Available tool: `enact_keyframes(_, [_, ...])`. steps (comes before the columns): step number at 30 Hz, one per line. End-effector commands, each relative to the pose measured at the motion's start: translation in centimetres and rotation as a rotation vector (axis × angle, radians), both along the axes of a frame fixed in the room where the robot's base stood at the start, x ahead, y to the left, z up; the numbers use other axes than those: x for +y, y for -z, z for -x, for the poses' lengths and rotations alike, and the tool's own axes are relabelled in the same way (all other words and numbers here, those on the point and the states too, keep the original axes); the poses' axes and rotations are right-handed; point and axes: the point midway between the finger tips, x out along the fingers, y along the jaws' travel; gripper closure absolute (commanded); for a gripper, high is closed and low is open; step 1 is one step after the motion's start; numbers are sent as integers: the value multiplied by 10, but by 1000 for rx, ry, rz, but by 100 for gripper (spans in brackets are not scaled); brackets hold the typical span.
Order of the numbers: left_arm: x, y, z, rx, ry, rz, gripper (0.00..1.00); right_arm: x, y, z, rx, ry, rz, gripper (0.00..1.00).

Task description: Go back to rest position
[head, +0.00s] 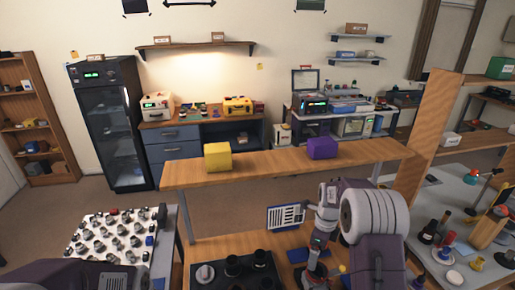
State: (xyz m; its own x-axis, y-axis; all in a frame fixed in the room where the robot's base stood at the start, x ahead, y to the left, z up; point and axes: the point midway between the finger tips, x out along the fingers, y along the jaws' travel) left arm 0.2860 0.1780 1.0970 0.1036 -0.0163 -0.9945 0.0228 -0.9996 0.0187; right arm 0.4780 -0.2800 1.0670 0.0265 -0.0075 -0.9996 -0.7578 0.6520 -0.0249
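My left arm (65,276) shows only as a dark purple link at the lower left edge; its gripper is out of the picture. My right arm (375,222) fills the lower right middle, over the near wooden table (215,248). It bends down toward the table through a grey and white wrist (322,215). Its fingertips are too small and overlapped to read, so I cannot tell whether that gripper is open or holds anything.
A black tray (263,272) with dark round parts lies in front. A white board (90,250) of small lens parts is at left. A striped panel (286,216) stands beside my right arm. A yellow block (217,157) and purple block (322,148) sit on the raised shelf (268,163).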

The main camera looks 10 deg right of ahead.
Motion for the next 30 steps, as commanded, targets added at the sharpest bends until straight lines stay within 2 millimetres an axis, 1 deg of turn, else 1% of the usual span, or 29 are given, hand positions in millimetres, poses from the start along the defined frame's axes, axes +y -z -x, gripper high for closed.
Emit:
enact_keyframes(1, [0,10,0,0,0,0,10,10,-10,-7,-41,-25,8,1])
enact_keyframes(2, [0,15,0,0,0,0,10,18,-16,-5,-54,-42,11,1])
enact_keyframes(3, [0,21,0,0,0,0,10,30,-23,4,-63,-67,10,1])
enact_keyframes(5, [0,30,0,0,0,0,10,51,-29,25,-73,-143,11,1])
enact_keyframes(6, [0,35,0,1,0,0,10,63,-30,42,-80,-252,15,1])
enact_keyframes(7, [0,38,0,1,0,0,10,71,-30,56,-84,-356,19,1])
enact_keyframes(8, [0,41,0,1,0,0,10,78,-28,70,-85,-470,24,1])
enact_keyframes(9, [0,44,0,1,0,0,10,86,-26,87,-87,-620,32,1])
enact_keyframes(10, [0,45,0,1,0,0,10,90,-23,99,-89,-735,39,1])
enact_keyframes(11, [0,47,0,0,0,0,10,94,-20,112,-89,-852,45,1])
enact_keyframes(12, [0,48,0,0,0,0,10,97,-14,128,-85,-1011,54,1])
enact_keyframes(14, [0,50,0,0,0,0,10,101,-6,152,-78,-1258,66,1])
enact_keyframes(15, [0,49,0,0,0,0,10,102,0,167,-71,-1420,73,1])
enact_keyframes(18, [0,48,0,0,0,0,10,101,13,193,-46,-1781,76,1])
enact_keyframes(19, [0,48,0,0,0,0,10,101,17,197,-42,-1872,78,1])
enact_keyframes(21, [0,47,0,0,0,0,10,101,19,197,-48,-2046,99,1])
enact_keyframes(24, [0,48,0,0,0,0,10,101,18,192,-54,-2197,129,1])
enact_keyframes(27, [0,48,0,0,0,0,10,101,18,192,-53,-2254,135,1])
enact_keyframes(30, [0,48,0,0,0,0,10,101,18,192,-53,-2258,135,1])
